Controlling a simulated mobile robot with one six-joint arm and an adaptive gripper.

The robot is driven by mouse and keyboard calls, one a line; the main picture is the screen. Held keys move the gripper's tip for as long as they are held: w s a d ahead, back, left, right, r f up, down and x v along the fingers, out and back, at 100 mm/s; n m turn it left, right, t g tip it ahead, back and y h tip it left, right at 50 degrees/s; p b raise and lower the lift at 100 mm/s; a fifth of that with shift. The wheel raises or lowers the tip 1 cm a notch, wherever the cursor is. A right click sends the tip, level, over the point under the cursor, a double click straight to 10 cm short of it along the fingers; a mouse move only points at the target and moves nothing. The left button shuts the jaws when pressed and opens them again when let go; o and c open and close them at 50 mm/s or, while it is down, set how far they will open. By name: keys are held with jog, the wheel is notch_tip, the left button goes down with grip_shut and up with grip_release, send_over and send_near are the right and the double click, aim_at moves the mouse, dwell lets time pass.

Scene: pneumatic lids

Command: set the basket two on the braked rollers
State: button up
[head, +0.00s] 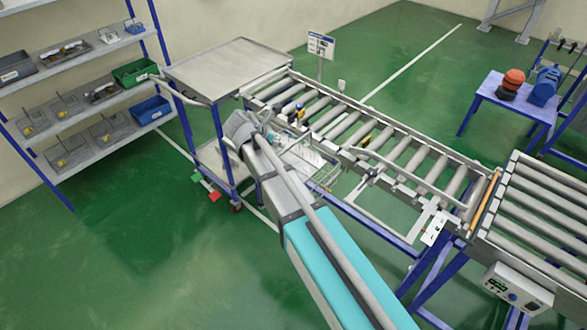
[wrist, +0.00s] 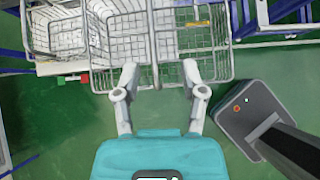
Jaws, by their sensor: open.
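A wire basket (wrist: 215,65) fills the top middle of the wrist view, with a yellow tag on it. Part of a second wire basket (wrist: 55,30) shows to its left. I cannot read a number on either. My gripper (wrist: 160,70) is open and empty, its two fingers spread in front of the near wire wall. An upright grey bar stands between them, and I cannot tell whether they touch. In the head view wire mesh (head: 318,170) shows beside the conveyor, partly behind my arm. The conveyor rollers (head: 345,124) run left to right; which are braked is unclear.
A metal-topped trolley (head: 225,68) stands against the conveyor's left end. A second roller conveyor (head: 540,205) with a control box (head: 515,290) is at the right. Shelves (head: 75,90) with bins stand at the left. Green floor is open at the lower left.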

aim_at(293, 144)
jog(key=shift+w+a+r+n, duration=0.1)
jog(key=shift+a+r+n, duration=0.25)
jog(key=shift+a, duration=0.25)
jog(key=shift+f, duration=0.2)
jog(key=b+x, duration=0.5)
jog(key=x, duration=0.1)
jog(key=shift+w+f, duration=0.2)
jog(key=shift+w, duration=0.05)
jog(key=shift+b+x, duration=0.55)
jog(key=shift+x, duration=0.45)
jog(key=shift+d+r, duration=0.15)
jog(key=shift+r, duration=0.05)
jog(key=shift+b+x, duration=1.8)
jog(key=shift+x, duration=0.85)
jog(key=shift+w+r, duration=0.1)
jog(key=shift+w, duration=0.1)
